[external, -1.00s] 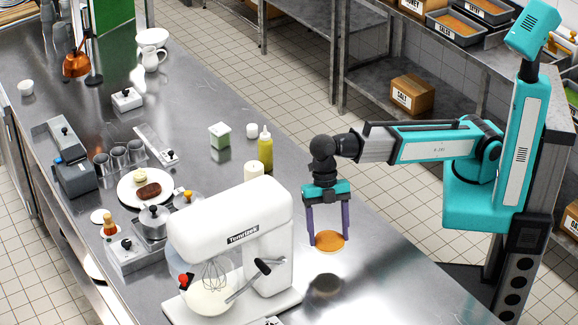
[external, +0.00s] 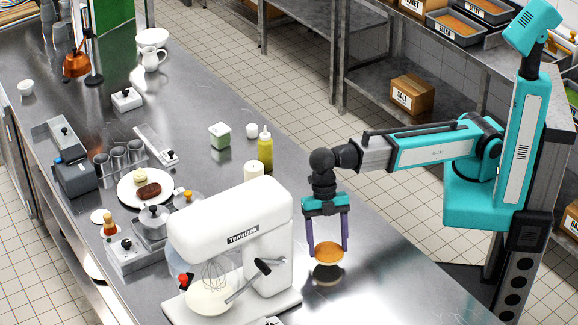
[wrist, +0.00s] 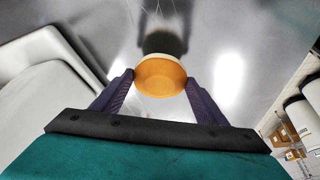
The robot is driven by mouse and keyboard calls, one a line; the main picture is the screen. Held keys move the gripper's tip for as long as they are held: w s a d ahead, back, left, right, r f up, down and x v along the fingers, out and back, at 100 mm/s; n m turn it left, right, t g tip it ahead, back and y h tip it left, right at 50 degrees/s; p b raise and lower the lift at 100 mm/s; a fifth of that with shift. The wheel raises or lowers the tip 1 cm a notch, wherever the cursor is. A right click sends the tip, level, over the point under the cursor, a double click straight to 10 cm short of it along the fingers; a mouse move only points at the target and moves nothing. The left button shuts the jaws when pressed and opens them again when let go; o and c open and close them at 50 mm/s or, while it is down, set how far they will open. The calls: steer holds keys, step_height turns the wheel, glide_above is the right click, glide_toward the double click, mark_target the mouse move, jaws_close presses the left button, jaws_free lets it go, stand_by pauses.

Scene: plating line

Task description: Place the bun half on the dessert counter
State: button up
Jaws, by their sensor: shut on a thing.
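The bun half (external: 329,253) is a round orange-brown piece with a pale lower edge. My gripper (external: 327,249) is shut on it, with one purple finger on each side. The bun half hangs a little above the steel counter (external: 385,275), and its dark reflection shows just below it. In the wrist view the bun half (wrist: 161,77) sits between the two fingertips (wrist: 160,83), with the reflective counter behind it. I cannot tell which part of the counter is the dessert counter.
A white stand mixer (external: 235,235) stands close to the left of my gripper. A cream cylinder (external: 254,170), a yellow-green bottle (external: 265,150) and a plate (external: 133,190) with food lie farther back. The counter in front and to the right is clear.

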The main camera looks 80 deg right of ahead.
mark_target(327, 244)
steer(key=shift+f+p, duration=0.3)
steer(key=shift+f, duration=1.4)
steer(key=shift+f, duration=0.1)
steer(key=o, duration=1)
steer(key=shift+r, duration=0.25)
steer(key=shift+b+v, duration=1.05)
steer(key=shift+v, duration=4.9)
steer(key=shift+d+f, duration=0.1)
